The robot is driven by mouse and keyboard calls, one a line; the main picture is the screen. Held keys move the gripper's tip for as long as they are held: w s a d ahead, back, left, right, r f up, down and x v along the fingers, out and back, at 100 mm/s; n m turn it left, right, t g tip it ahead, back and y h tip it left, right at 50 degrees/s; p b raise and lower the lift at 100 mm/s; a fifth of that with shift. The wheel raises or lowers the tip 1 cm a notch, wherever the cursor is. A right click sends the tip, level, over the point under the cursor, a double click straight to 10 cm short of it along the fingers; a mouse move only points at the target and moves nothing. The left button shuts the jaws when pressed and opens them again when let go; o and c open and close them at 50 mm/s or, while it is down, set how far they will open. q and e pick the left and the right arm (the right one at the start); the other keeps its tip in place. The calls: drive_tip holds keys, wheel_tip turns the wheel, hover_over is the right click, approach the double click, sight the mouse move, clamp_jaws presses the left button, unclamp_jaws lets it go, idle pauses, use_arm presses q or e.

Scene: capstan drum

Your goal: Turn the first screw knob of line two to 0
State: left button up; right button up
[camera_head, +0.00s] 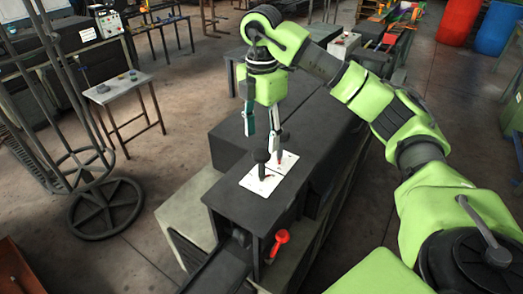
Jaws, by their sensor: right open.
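Two dark screw knobs stand on white plates on top of a black machine cabinet (225,155). The nearer knob (261,156) is on the nearer plate (262,184); the farther knob (284,138) is on the plate behind it (291,160). Red marks show on the plates, but they are too small to read, and I cannot tell which knob belongs to line two. My right gripper (262,140) points down with its fingers apart, empty. Its fingertips appear just above or behind the nearer knob; contact cannot be told. My left gripper is not in view.
A red handle (279,241) sticks out at the cabinet's front. A small table (118,88) and a round-based metal frame (105,208) stand on the left. Red (459,20) and blue (498,28) barrels stand far right. The floor left of the cabinet is mostly clear.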

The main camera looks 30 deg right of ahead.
sight(262, 152)
drive_tip(key=shift+f, duration=2.5)
drive_tip(key=c, duration=1.1)
